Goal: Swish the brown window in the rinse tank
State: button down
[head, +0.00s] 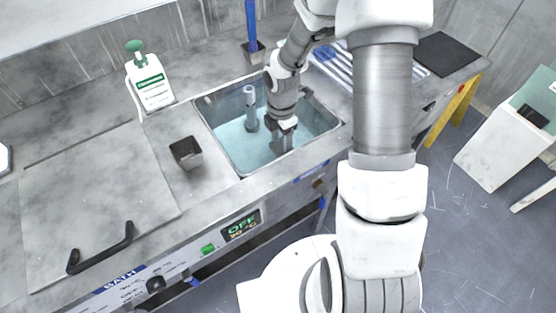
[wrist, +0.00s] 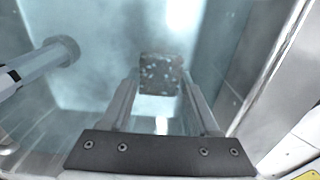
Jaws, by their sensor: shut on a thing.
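The rinse tank (head: 212,127) is a steel basin of pale blue water in the bench in the head view. My gripper (head: 281,146) points down inside the tank, near its front right. In the wrist view my gripper (wrist: 160,92) is shut on the brown window (wrist: 161,76), a small dark grey-brown square plate with pale specks on its face. The window's sides are between the fingertips. In the head view the window is too small and hidden to make out. I cannot tell exactly how deep it sits in the water.
A grey standpipe (head: 250,108) rises in the tank left of my gripper; it also shows in the wrist view (wrist: 42,62). A small dark cup (head: 186,152) and a white bottle with a green top (head: 150,82) stand left of the tank. A striped rack lies behind right.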

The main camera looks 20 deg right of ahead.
jog(key=shift+f, duration=0.35)
jog(key=shift+r, duration=0.15)
notch_tip(320, 180, up, 12)
jog(key=p, duration=1.1)
jog(key=shift+d+r, duration=0.1)
dwell(0.9)
